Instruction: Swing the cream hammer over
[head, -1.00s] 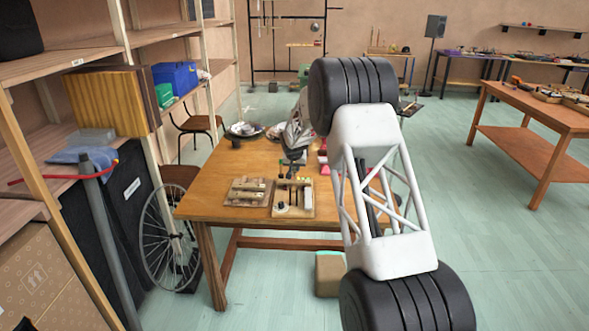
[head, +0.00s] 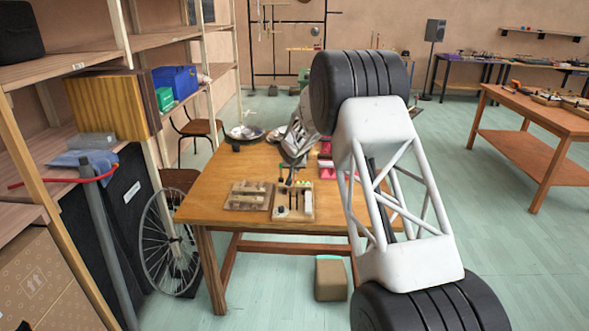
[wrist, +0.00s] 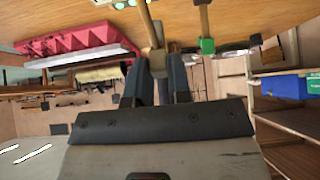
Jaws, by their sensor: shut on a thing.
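My gripper (wrist: 162,84) is shut on a tan-cream piece, seemingly the cream hammer (wrist: 157,60), in the wrist view. Its pale shaft (wrist: 146,22) runs from between my fingers to the picture's top edge. Beside it, a second shaft ends in a green head (wrist: 207,46), apart from my fingers. In the head view my gripper (head: 291,180) is low over the wooden table, behind a pale board (head: 293,203) with small dark parts. The cream hammer cannot be made out clearly there.
Another board (head: 248,195) lies left of the pale one on the table (head: 205,205). A red-pink object (wrist: 65,40) is near my gripper in the wrist view. Dishes (head: 247,132) stand at the table's back left. The table's front left is bare.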

